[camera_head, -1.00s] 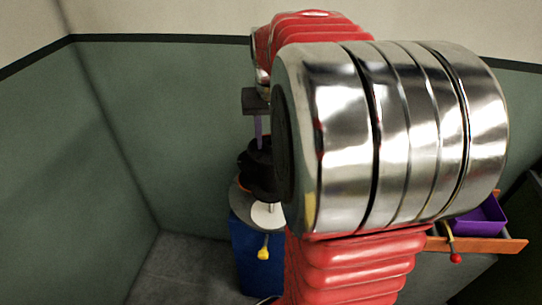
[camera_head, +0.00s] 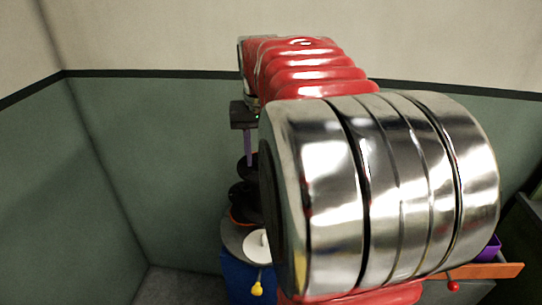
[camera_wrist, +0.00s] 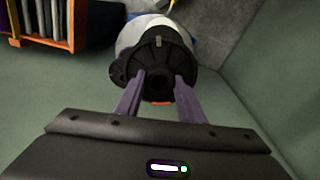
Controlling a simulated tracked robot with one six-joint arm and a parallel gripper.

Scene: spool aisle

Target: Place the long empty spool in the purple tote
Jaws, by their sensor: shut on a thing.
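My gripper (camera_head: 247,160) is at the left of the head view, above the round grey stand top (camera_head: 232,238). Its purple fingers also show in the wrist view (camera_wrist: 162,80). They are shut on a black spool (camera_head: 249,170), whose round black flange fills the space between the fingers in the wrist view (camera_wrist: 157,52). In the head view my arm hides part of the spool, and I cannot tell how clear it hangs of the dark pieces below. The purple tote (camera_head: 492,247) stands at the far right, mostly hidden behind my arm.
A white disc (camera_head: 256,246) lies on the stand top, over a blue base (camera_head: 243,278). A yellow knob (camera_head: 257,290) hangs in front. An orange ledge (camera_head: 500,271) with a red knob (camera_head: 453,286) is at the tote. An orange rack (camera_wrist: 75,25) shows in the wrist view.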

